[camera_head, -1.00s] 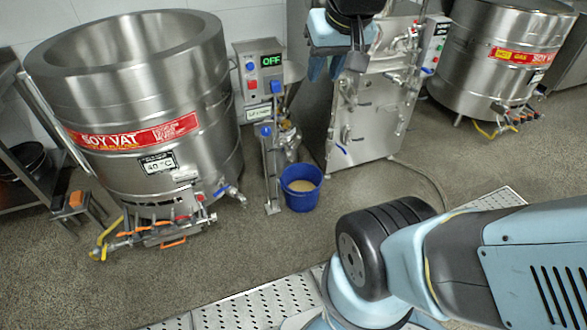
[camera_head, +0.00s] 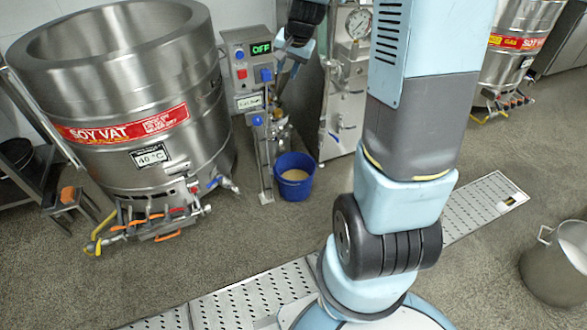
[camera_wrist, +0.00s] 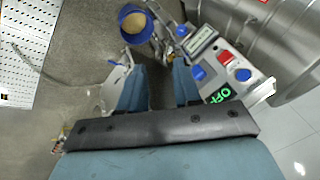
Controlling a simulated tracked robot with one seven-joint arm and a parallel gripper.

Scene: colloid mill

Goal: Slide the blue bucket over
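The blue bucket (camera_head: 295,188) stands upright on the floor and holds a beige content. It is beside a thin metal stand (camera_head: 264,165), in front of the steel machine. In the wrist view the bucket (camera_wrist: 135,40) is at the top, beyond the fingertips. My gripper (camera_head: 281,80) is high above the floor, above the bucket and near the control box marked OFF (camera_head: 250,60). In the wrist view my gripper (camera_wrist: 161,70) has its two blue fingers spread apart, with nothing between them. It is apart from the bucket.
The large soy vat (camera_head: 120,90) stands at left, with pipes and valves low in front. The steel machine with a gauge (camera_head: 345,110) is behind the bucket, partly hidden by my arm. A perforated drain strip (camera_head: 250,303) crosses the floor. A metal pot (camera_head: 555,265) stands at right. Floor before the bucket is clear.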

